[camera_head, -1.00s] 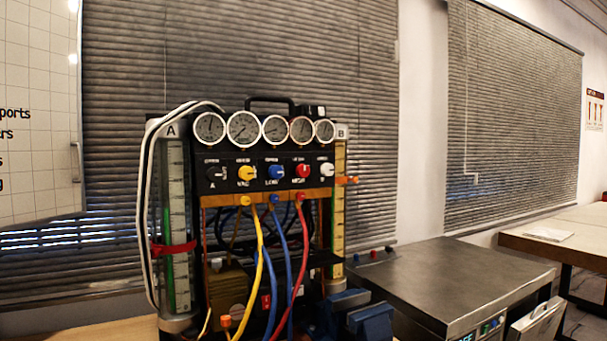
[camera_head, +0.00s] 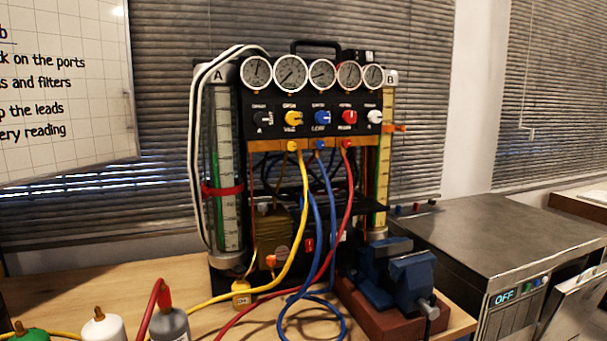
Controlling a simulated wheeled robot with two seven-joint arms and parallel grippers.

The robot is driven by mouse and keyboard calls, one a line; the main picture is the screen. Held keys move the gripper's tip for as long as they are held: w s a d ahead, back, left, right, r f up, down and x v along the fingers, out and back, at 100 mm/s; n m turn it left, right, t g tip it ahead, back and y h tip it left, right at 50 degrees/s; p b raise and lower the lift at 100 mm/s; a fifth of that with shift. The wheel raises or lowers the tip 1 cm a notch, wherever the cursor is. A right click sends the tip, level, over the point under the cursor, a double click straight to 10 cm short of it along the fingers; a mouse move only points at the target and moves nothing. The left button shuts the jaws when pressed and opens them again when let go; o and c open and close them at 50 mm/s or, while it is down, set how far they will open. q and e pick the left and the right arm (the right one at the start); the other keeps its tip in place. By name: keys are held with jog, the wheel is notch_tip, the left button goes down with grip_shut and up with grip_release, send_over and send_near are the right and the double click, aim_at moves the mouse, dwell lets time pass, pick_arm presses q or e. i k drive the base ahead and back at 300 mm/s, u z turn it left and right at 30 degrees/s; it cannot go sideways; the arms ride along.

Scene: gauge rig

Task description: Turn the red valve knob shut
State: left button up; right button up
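The red valve knob (camera_head: 349,117) is on the black front panel of the gauge rig (camera_head: 318,121). It is in a row with a black knob (camera_head: 264,119), a yellow knob (camera_head: 294,118), a blue knob (camera_head: 322,117) and a white knob (camera_head: 375,117). Several round gauges (camera_head: 322,74) stand above the row. A red hose (camera_head: 348,205) plugs in below the red knob. The red knob's exact setting is too small to read. Neither of my grippers shows in the head view.
A blue vise (camera_head: 405,274) on a red-brown block stands at the rig's front right. Yellow and blue hoses (camera_head: 315,230) loop onto the wooden bench (camera_head: 110,280). Bottles (camera_head: 104,324) stand at the front left. A grey-topped cabinet (camera_head: 500,232) is at the right.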

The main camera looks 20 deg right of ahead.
aim_at(348, 116)
jog(key=u, duration=0.1)
jog(key=k, duration=1)
jog(key=z, duration=1.35)
jog(key=i, duration=0.7)
jog(key=u, duration=0.2)
